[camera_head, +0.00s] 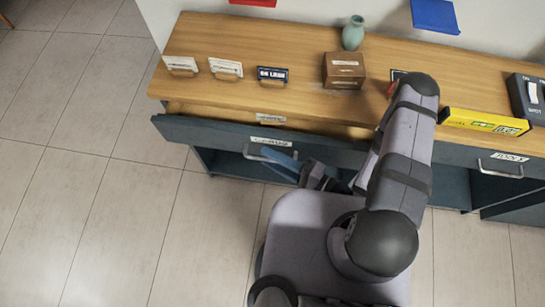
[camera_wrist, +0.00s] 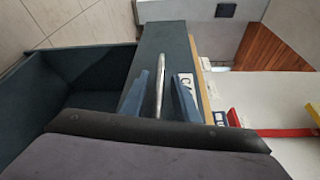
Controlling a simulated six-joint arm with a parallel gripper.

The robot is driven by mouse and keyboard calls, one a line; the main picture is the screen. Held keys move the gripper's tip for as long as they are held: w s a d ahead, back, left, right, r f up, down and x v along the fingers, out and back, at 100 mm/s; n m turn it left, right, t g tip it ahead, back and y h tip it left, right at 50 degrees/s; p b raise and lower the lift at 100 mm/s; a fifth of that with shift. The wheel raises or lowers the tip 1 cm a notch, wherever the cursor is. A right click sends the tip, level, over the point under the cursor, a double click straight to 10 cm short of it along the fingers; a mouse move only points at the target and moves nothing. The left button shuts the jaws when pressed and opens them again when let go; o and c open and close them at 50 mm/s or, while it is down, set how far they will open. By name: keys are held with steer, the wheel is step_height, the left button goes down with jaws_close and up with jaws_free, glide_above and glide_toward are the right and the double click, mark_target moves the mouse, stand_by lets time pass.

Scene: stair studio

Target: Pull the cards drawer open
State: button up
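The cards drawer (camera_head: 215,133) is the dark front at the left of the wooden desk, with a white label and a metal handle (camera_head: 268,154). In the head view its front stands a little out from the desktop edge, with a narrow light wooden strip showing behind it. The label text is only partly readable. My gripper (camera_head: 292,164) is at this handle. In the wrist view, the handle (camera_wrist: 160,85) lies between the two blue fingers of my gripper (camera_wrist: 158,97), with gaps on both sides. The fingers are open around the bar. The drawer's inside is mostly hidden.
A second drawer (camera_head: 500,168) with its own handle is at the right. On the desktop are several card holders, a brown box (camera_head: 344,70), a green vase (camera_head: 353,33), a yellow level (camera_head: 484,121) and a switch box (camera_head: 528,96). Tiled floor is free at the left.

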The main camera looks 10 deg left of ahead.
steer(key=shift+c, duration=0.3)
jaws_close()
steer(key=shift+s, duration=0.1)
steer(key=s, duration=0.4)
steer(key=shift+s+f, duration=0.1)
steer(key=shift+s, duration=0.15)
steer(key=shift+o, duration=0.3)
jaws_free()
